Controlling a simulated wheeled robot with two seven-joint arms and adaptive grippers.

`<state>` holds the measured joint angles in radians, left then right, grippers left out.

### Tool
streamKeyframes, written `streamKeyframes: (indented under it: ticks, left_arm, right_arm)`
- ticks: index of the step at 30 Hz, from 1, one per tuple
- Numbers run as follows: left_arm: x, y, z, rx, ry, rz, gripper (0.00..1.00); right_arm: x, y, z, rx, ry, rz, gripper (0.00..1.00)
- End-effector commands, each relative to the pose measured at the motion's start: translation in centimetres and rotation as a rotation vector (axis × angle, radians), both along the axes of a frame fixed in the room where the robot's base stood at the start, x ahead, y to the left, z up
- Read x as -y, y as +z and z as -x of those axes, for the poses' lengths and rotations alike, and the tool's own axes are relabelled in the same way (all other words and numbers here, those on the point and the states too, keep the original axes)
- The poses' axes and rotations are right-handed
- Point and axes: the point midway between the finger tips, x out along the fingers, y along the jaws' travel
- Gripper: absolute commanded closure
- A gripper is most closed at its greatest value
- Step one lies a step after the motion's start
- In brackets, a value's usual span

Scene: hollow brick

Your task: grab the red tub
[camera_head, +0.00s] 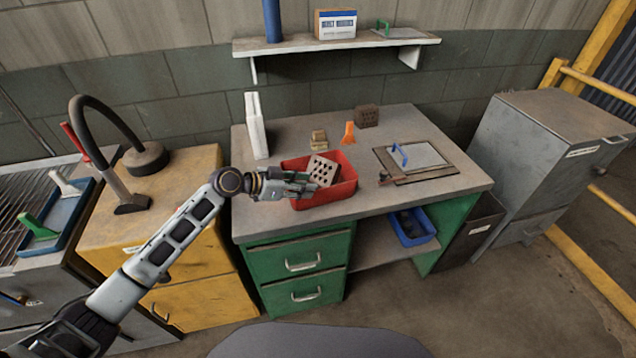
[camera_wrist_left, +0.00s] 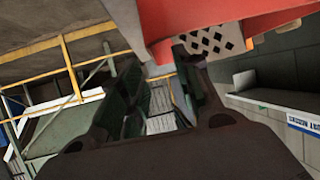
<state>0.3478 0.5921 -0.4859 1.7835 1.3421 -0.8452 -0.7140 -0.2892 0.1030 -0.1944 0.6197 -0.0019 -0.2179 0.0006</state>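The red tub (camera_head: 341,193) stands on the grey top of the green-drawer workbench. A grey hollow brick (camera_head: 322,171) with rows of holes sits tilted in it. My left gripper (camera_head: 306,184) is at the tub's left side, overlapping its rim in the head view. In the left wrist view the tub (camera_wrist_left: 235,17) fills the top, with the brick's holes (camera_wrist_left: 207,42) showing. The left fingers (camera_wrist_left: 165,92) are apart, with background visible between them. The tub's edge lies close above the fingertips; I cannot tell if they touch it. My right gripper is not in view.
On the bench stand a white upright block (camera_head: 256,126), an orange scraper (camera_head: 348,134), a dark brick (camera_head: 367,116) and a board with a blue-handled trowel (camera_head: 412,160). A shelf (camera_head: 330,43) hangs behind. The bench's front right is clear.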

Motion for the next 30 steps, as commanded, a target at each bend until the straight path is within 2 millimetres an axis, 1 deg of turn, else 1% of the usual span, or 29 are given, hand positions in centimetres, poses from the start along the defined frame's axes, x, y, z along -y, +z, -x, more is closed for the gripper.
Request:
streamKeyframes:
  ticks: [3, 9, 23, 26, 30]
  left_arm:
    - [1.0, -0.4, -0.6, 0.001, 0.001, 0.002, 0.67]
    - [2.1, -1.1, -1.1, 0.001, 0.000, 0.000, 0.67]
    - [2.3, -1.2, -1.2, 0.000, 0.000, 0.001, 0.67]
    - [2.7, -1.4, -1.3, 0.000, 0.000, 0.001, 0.67]
    - [3.6, -1.8, -1.5, 0.000, 0.000, 0.001, 0.67]
  right_arm:
    - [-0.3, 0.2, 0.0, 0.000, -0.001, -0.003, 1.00]
    - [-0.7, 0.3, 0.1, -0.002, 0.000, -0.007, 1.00]
    - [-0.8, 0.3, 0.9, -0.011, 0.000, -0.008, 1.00]
    - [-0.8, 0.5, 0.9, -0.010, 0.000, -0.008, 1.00]
    - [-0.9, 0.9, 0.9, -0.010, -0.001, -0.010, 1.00]
